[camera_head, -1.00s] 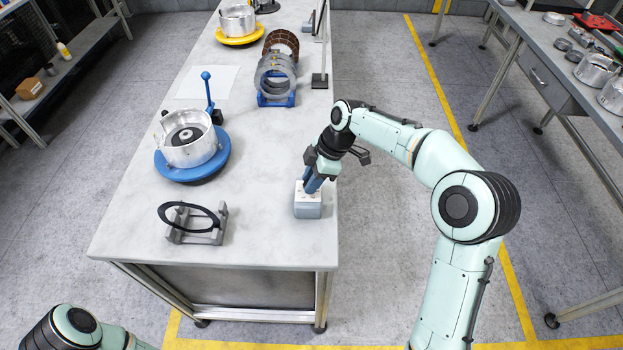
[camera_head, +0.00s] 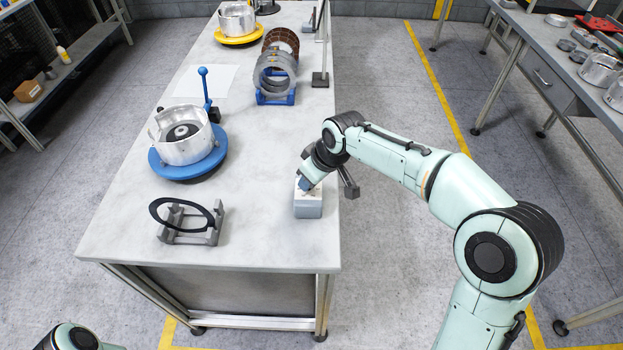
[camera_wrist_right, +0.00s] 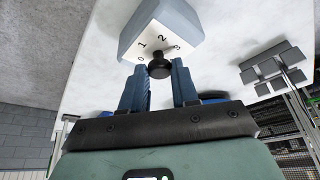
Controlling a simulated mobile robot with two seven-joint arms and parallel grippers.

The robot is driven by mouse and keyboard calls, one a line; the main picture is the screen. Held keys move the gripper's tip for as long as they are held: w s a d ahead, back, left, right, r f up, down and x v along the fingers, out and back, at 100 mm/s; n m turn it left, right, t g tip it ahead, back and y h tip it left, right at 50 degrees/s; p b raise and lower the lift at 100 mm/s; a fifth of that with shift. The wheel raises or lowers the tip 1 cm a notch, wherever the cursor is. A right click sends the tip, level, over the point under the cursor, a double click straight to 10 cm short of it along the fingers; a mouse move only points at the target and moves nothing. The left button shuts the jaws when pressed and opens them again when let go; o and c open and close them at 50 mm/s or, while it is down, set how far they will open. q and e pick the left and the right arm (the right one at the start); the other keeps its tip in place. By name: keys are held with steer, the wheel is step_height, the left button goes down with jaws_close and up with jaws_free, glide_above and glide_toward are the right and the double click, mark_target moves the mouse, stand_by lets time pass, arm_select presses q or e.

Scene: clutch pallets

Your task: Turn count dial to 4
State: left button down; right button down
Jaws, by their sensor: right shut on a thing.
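The count dial is a small grey box with a white face (camera_head: 308,203) near the right edge of the workbench. In the right wrist view, the box (camera_wrist_right: 168,22) shows the digits 0, 1, 2 and 3 around a black knob (camera_wrist_right: 159,68). My right gripper (camera_head: 304,184) is at the top of the box, its blue fingers (camera_wrist_right: 158,74) on either side of the knob and shut on it. The knob's pointer direction cannot be made out. Only a bit of my left arm shows at the bottom left; its gripper is out of view.
A grey stand with a black ring (camera_head: 190,237) and a blue round base with a metal housing (camera_head: 188,165) stand to the left. A blue rack of rings (camera_head: 275,98) and a yellow base (camera_head: 240,40) are farther back. The bench between is clear.

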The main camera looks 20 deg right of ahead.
steer(key=m, duration=0.2)
steer(key=m+h+b, duration=0.1)
steer(key=shift+a+m, duration=0.2)
steer(key=shift+m, duration=0.2)
steer(key=m+h+b, duration=0.1)
steer(key=m, duration=0.2)
steer(key=shift+a+m+h, duration=0.15)
steer(key=shift+m+h, duration=0.15)
steer(key=shift+h, duration=0.1)
steer(key=shift+m+h, duration=0.5)
steer(key=shift+m, duration=0.7)
steer(key=shift+a+m+g+h+b, duration=0.15)
steer(key=shift+m+g+h+b, duration=0.2)
steer(key=shift+m, duration=1.15)
steer(key=c, duration=0.8)
jaws_free()
steer(key=shift+c, duration=0.2)
